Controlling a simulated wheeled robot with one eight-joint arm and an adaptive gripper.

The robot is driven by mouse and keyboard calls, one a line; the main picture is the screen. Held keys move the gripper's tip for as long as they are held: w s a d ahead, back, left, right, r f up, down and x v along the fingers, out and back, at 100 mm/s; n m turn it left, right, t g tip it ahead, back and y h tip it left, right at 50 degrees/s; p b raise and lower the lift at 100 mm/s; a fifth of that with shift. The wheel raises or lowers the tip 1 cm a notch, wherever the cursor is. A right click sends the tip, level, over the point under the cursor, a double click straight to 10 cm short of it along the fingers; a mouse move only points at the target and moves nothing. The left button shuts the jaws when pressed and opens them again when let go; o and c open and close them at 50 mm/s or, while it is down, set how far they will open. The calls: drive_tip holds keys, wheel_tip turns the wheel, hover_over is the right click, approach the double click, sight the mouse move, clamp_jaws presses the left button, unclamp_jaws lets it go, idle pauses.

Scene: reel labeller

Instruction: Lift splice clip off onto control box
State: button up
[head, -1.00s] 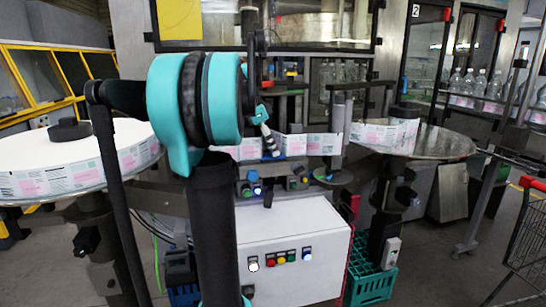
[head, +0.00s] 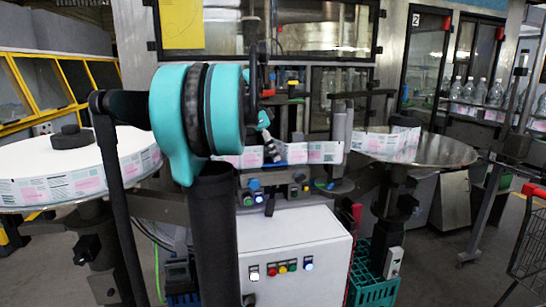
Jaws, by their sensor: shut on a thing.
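My gripper (head: 272,152) is small in the head view, a black-and-white striped shape below the teal wrist. It points down at the label web (head: 314,153) in the middle of the labeller and is shut on the splice clip. The clip itself is too small and too covered to make out clearly. A white cabinet with a row of coloured buttons, which looks like the control box (head: 325,242), stands below and to the right of the gripper. Its flat top is partly hidden behind my arm.
A large reel disc (head: 30,165) stands at the left. Another reel disc (head: 445,150) stands at the right. A green crate (head: 372,292) sits on the floor beside the cabinet. A cart with a red handle (head: 533,190) is at the right edge. Machine posts stand close around the gripper.

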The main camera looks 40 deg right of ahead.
wheel_tip(320, 180, up, 26)
idle(1.6)
idle(0.5)
